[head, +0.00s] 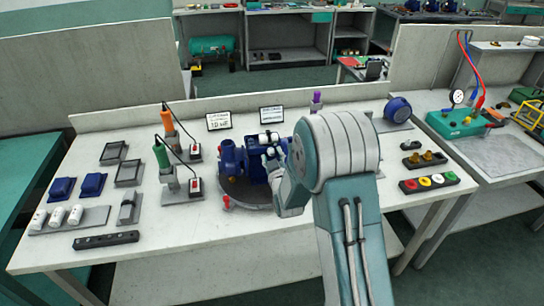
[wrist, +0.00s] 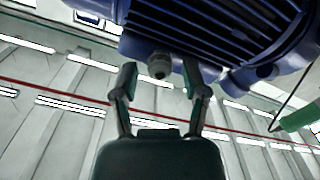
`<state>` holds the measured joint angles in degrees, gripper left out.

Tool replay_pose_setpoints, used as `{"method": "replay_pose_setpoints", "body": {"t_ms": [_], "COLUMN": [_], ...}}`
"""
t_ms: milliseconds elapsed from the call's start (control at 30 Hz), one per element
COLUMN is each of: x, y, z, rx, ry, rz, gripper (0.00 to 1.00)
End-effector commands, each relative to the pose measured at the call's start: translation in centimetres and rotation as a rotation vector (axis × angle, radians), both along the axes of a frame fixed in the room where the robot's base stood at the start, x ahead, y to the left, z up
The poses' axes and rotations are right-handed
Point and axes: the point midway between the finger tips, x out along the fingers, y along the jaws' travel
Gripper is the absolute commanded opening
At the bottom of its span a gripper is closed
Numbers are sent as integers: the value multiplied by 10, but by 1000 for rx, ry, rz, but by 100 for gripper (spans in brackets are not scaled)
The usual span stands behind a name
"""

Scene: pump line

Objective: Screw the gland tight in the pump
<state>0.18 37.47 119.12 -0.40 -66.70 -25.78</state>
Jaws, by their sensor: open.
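The blue pump (head: 230,158) stands on a round dark plate (head: 240,192) in the middle of the bench, partly hidden by my arm. In the wrist view its finned blue body (wrist: 215,30) fills the top. A small grey gland (wrist: 158,66) sticks out of a blue boss on its underside in that picture. My gripper (wrist: 160,78) is open, with one finger to the left and one to the right of the gland. Gaps show on both sides, and I cannot see contact. In the head view my gripper (head: 271,150) is beside the pump, its fingertips unclear.
Green (head: 160,153) and orange-handled (head: 167,118) tools stand in holders left of the pump. Blue blocks, trays and white cylinders (head: 57,216) lie farther left. A button strip (head: 430,182) and a blue round part (head: 397,109) lie right.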

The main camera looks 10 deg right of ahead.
Motion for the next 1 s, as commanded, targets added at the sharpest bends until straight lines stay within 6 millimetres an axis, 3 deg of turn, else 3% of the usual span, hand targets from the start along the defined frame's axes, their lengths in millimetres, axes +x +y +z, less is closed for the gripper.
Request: {"method": "replay_pose_setpoints", "body": {"t_ms": [167, 500, 867, 900, 1000], "x": [0, 0, 0, 0, 0], "y": [0, 0, 0, 0, 0], "z": [0, 0, 0, 0, 0], "rx": [-6, -290, -298, -297, -297], "ry": [0, -1, -1, -1, -1], "rz": [0, 1, 1, 1, 1], "gripper": [58, 58, 58, 49, 4]}}
